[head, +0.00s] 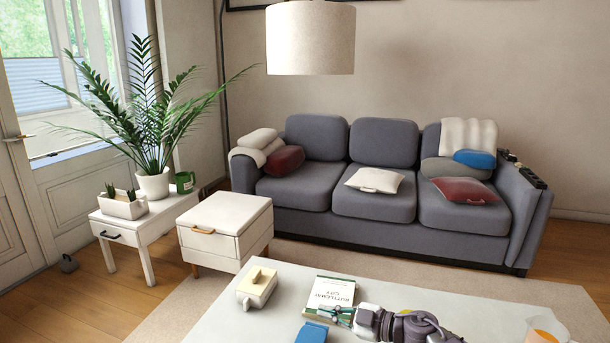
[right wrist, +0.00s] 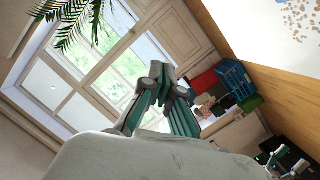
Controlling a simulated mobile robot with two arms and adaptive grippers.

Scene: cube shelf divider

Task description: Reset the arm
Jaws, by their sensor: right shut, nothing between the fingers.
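My right gripper (head: 338,314) shows at the bottom of the head view, over the coffee table (head: 240,325) and just in front of a white and green book (head: 332,291). Its fingers point left and are shut with nothing between them. In the right wrist view the shut right gripper (right wrist: 168,92) shows against the window and door. My left gripper does not show in the head view. A small jointed grey-green shape at the lower right of the wrist view is too cut off to name.
On the coffee table are a cream lidded box (head: 257,288), a blue item (head: 311,333) left of my gripper, and a glass (head: 545,330) with orange contents at right. A grey sofa (head: 375,205), white cabinet (head: 225,228) and plant (head: 153,184) stand behind. A lampshade (head: 310,38) hangs above.

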